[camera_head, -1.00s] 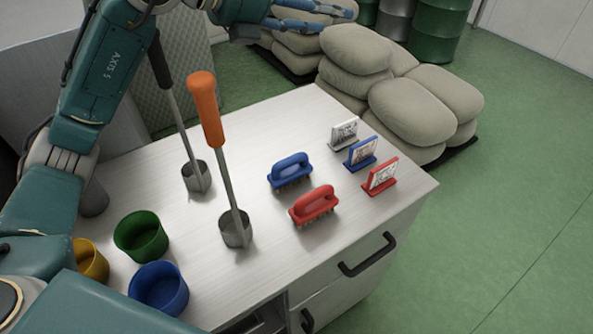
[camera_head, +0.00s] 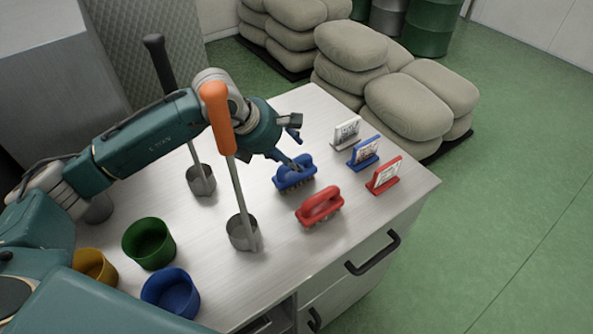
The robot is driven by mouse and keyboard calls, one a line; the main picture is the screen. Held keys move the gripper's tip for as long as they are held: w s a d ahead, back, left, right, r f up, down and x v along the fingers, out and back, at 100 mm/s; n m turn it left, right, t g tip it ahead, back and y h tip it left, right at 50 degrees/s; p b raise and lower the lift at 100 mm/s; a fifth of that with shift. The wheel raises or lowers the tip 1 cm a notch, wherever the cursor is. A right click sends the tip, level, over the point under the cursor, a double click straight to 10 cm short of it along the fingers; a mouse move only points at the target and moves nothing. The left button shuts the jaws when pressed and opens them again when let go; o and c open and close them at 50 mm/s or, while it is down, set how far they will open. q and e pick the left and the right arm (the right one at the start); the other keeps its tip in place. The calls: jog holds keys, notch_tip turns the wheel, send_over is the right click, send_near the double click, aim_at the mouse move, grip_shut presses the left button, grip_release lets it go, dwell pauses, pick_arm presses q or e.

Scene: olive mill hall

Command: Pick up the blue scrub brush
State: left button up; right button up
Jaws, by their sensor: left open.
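The blue scrub brush (camera_head: 293,177) lies bristles down on the light worktop, behind and left of the red scrub brush (camera_head: 320,206). My left gripper (camera_head: 295,150) reaches in from the left and hangs over the blue brush, with its fingers open. One finger is close to the brush's handle; I cannot tell whether it touches. The gripper covers part of the brush's far side. My right gripper does not show.
A ladle with an orange handle (camera_head: 217,117) and one with a black handle (camera_head: 159,60) stand upright near my left arm. Green (camera_head: 148,243), blue (camera_head: 170,293) and yellow (camera_head: 95,266) cups stand at front left. Three small signs (camera_head: 364,152) stand right of the brushes.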

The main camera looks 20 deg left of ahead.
aim_at(295, 171)
pick_arm(q)
jog(key=shift+w+f+p, duration=0.25)
jog(key=shift+f+p, duration=0.65)
jog(key=shift+f, duration=0.1)
jog(key=shift+x, duration=1.1)
jog(key=shift+w+d+f, duration=0.1)
jog(key=shift+w+d, duration=0.05)
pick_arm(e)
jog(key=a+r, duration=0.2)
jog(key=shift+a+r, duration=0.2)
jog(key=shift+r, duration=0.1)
pick_arm(q)
jog(key=c, duration=1.3)
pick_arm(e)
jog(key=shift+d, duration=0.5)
pick_arm(q)
grip_shut()
